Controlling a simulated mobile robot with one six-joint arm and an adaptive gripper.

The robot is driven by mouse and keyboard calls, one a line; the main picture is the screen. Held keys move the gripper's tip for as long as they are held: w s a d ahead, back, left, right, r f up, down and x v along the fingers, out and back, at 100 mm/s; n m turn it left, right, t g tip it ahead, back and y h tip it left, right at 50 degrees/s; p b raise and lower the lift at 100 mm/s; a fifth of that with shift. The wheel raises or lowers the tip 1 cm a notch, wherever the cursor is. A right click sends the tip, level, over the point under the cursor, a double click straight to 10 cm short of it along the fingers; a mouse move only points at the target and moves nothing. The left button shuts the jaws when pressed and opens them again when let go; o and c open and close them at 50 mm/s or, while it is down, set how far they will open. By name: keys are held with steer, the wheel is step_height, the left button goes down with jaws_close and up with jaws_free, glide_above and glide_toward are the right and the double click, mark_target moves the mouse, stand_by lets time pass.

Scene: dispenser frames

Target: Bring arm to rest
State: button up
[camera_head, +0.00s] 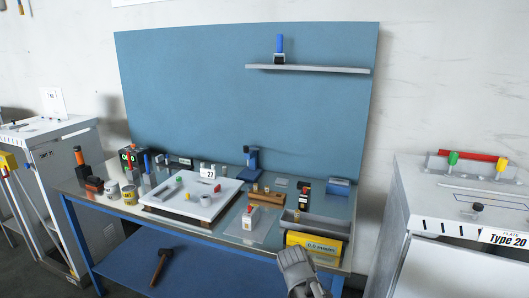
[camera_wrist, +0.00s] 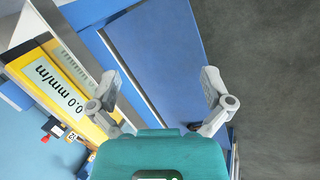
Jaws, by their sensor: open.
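My gripper (camera_wrist: 160,88) shows in the wrist view with its two grey fingers spread wide and nothing between them. In the head view my arm's grey end (camera_head: 297,268) is at the bottom, in front of the workbench's front edge, just below the yellow display box (camera_head: 318,246). The fingertips cannot be made out in the head view. In the wrist view the yellow box (camera_wrist: 55,85) lies to the left of the fingers, and the blue lower shelf (camera_wrist: 160,50) lies beyond them.
The workbench (camera_head: 265,222) carries a white tray (camera_head: 190,196), a grey trough (camera_head: 320,222) and several small tools. A hammer (camera_head: 158,265) lies on the lower shelf. A white cabinet (camera_head: 440,220) stands at the right. Bare dark floor (camera_wrist: 270,70) shows right of the bench in the wrist view.

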steer(key=s+d+m+g+y, duration=0.2)
steer(key=s+m, duration=0.4)
steer(key=m, duration=0.3)
steer(key=shift+s+d+f+g+y+p, duration=0.15)
steer(key=shift+d+f+g+y+p, duration=0.2)
steer(key=shift+d+y, duration=0.55)
steer(key=shift+d+r, duration=0.1)
